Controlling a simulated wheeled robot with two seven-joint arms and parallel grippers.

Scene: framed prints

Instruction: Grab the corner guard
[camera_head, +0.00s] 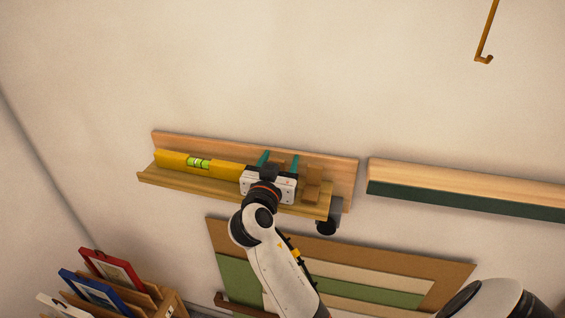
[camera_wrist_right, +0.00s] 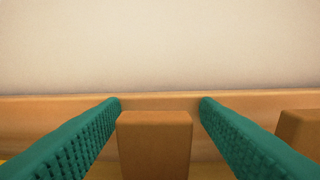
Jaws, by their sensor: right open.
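A brown, cardboard-coloured block, which looks like a corner guard (camera_wrist_right: 155,140), stands between the two teal fingers of my right gripper (camera_wrist_right: 160,105) in the right wrist view. A visible gap separates it from each finger. In the head view my right gripper (camera_head: 279,161) is open over the right half of a wooden wall shelf (camera_head: 190,182). Its body mostly hides the block there. More brown pieces of the same kind (camera_head: 312,190) sit just to its right, and one shows at the right edge of the wrist view (camera_wrist_right: 300,135). My left gripper is not in view.
A yellow spirit level (camera_head: 225,169) lies on the shelf left of the gripper. A second, green-edged ledge (camera_head: 460,190) is to the right. Below are a brown framed panel (camera_head: 445,272) and a rack with framed prints (camera_head: 110,268).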

